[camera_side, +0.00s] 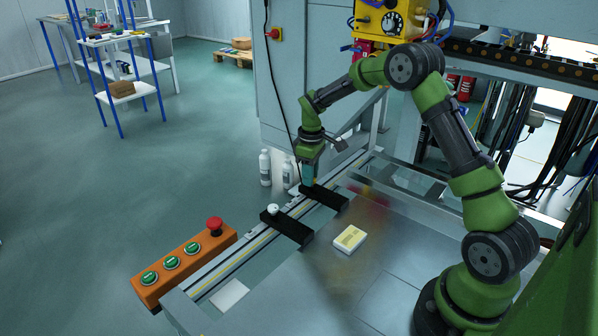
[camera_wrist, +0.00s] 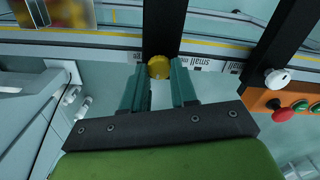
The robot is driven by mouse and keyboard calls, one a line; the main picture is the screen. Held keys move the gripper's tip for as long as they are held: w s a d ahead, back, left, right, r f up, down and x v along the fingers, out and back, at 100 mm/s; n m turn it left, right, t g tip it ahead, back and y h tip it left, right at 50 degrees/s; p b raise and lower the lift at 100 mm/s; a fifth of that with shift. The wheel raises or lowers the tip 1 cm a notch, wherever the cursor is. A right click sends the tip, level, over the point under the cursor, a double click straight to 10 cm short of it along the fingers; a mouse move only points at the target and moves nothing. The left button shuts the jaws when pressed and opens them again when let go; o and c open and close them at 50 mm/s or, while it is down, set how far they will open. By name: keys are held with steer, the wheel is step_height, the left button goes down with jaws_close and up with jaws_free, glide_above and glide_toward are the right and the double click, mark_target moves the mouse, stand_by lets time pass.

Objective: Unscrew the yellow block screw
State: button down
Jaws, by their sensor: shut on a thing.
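The yellow block screw (camera_wrist: 159,67) is a round yellow knob at the end of a black block (camera_wrist: 165,25) in the wrist view. My gripper (camera_wrist: 160,76) has its two green fingers on either side of the knob, shut on it. In the side view my gripper (camera_side: 308,175) points down at the rail end of the farther black block (camera_side: 328,199). The yellow screw is hidden there by the fingers. A second black block (camera_side: 290,229) lies nearer the camera and carries a white screw (camera_side: 273,209), which also shows in the wrist view (camera_wrist: 277,78).
An orange button box (camera_side: 184,262) with a red stop button stands beside the rail (camera_side: 240,250). White bottles (camera_side: 265,168) stand behind the rail. A white and yellow box (camera_side: 350,239) lies on the panel, whose front part is clear.

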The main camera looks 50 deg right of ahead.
steer(key=shift+s+n, duration=0.1)
steer(key=shift+n, duration=2.2)
steer(key=c, duration=0.9)
jaws_free()
step_height(320, 180, up, 17)
